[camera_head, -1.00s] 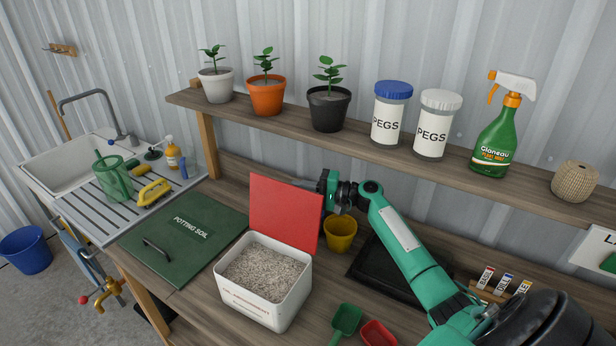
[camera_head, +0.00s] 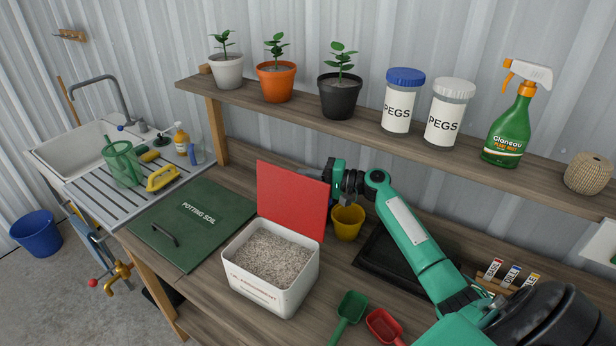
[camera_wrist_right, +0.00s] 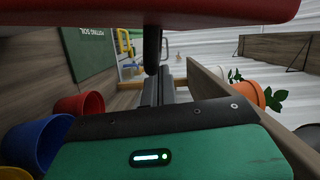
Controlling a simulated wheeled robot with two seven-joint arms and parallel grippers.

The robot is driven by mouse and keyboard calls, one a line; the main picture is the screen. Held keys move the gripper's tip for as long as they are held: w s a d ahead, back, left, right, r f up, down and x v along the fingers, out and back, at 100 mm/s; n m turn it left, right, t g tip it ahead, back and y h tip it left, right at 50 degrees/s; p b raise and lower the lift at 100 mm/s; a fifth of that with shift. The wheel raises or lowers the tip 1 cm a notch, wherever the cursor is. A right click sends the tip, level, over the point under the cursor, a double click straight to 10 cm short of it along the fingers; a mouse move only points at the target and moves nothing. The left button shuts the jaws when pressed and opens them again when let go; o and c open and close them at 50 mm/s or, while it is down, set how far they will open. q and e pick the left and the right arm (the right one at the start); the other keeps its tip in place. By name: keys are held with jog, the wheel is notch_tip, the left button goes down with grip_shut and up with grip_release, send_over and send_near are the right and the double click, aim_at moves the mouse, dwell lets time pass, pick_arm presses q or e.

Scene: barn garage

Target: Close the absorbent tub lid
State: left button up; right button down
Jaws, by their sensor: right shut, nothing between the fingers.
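The absorbent tub (camera_head: 268,296) is a white box filled with grey-beige granules, standing on the wooden bench. Its red lid (camera_head: 291,200) stands open, raised about upright along the tub's back edge. My right gripper (camera_head: 314,174) is behind the lid, its dark fingers level with the lid's top edge and partly hidden by it. In the right wrist view the shut, empty fingers (camera_wrist_right: 152,62) point forward, with the red lid (camera_wrist_right: 200,12) across the top of the picture. I cannot tell whether they touch the lid. My left gripper is out of view.
A yellow pot (camera_head: 347,222) stands right of the lid, below my right arm. A black tray (camera_head: 384,268) and green and red scoops (camera_head: 350,308) lie farther right. A green potting soil board (camera_head: 180,228) lies left. The shelf (camera_head: 290,115) with pots runs behind.

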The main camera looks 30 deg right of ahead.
aim_at(304, 182)
jog(key=s+a+n+b, duration=0.1)
jog(key=a+r+n+b, duration=0.1)
jog(key=a, duration=0.1)
jog(key=s+a+n+b, duration=0.1)
jog(key=a, duration=0.1)
jog(key=shift+s+a+r+n+g+h, duration=0.15)
jog(key=shift+s+r+n+g+h, duration=0.15)
jog(key=shift+r+n+h, duration=0.1)
jog(key=s+a+f+n+h, duration=0.2)
jog(key=a+f+n, duration=0.3)
jog(key=a, duration=0.3)
jog(key=s+a+f+n+h, duration=0.2)
jog(key=s+a+f+n, duration=0.3)
jog(key=a, duration=0.3)
jog(key=shift+s+n+b, duration=0.3)
jog(key=shift+n+b, duration=0.15)
jog(key=shift+n, duration=0.15)
